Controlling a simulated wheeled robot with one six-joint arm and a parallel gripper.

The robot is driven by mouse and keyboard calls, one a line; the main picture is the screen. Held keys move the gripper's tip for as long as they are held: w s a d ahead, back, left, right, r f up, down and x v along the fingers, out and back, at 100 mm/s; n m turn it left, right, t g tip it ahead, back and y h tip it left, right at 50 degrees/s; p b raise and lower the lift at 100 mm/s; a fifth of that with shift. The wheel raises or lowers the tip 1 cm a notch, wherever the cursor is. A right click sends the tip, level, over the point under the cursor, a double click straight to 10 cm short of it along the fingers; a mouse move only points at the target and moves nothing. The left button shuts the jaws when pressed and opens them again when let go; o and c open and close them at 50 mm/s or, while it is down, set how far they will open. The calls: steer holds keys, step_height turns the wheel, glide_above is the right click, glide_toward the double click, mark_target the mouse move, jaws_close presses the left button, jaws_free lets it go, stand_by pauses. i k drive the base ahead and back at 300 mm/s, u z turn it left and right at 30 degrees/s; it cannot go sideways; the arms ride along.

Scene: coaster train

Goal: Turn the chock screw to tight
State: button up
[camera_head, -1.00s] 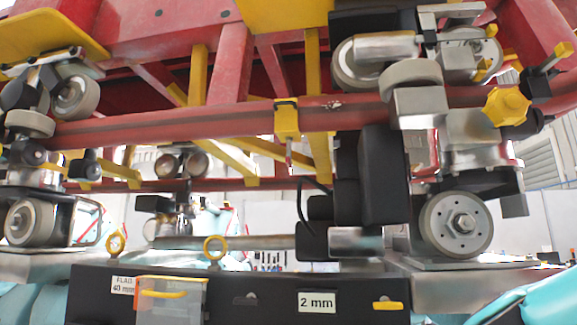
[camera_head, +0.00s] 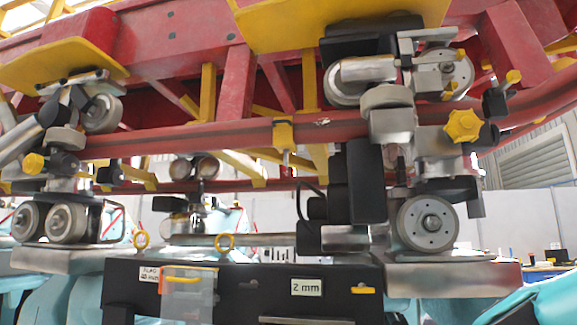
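A similar yellow knob (camera_head: 33,163) shows at the left wheel assembly. A yellow clamp (camera_head: 284,134) with a thin pin below it is around the red tube in the middle. Whether any screw is tight cannot be seen. My gripper is not in view.
The red train frame (camera_head: 180,40) with yellow plates fills the top. Wheels (camera_head: 428,222) stand on grey metal track. A black box (camera_head: 240,285) labelled "2 mm", with a clear bin (camera_head: 188,300), is in front at the bottom. A blue-topped bench (camera_head: 545,270) is behind at right.

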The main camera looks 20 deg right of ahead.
mark_target(285, 168)
steer(key=u, duration=1.15)
steer(key=i, duration=0.85)
steer(key=z, duration=1.75)
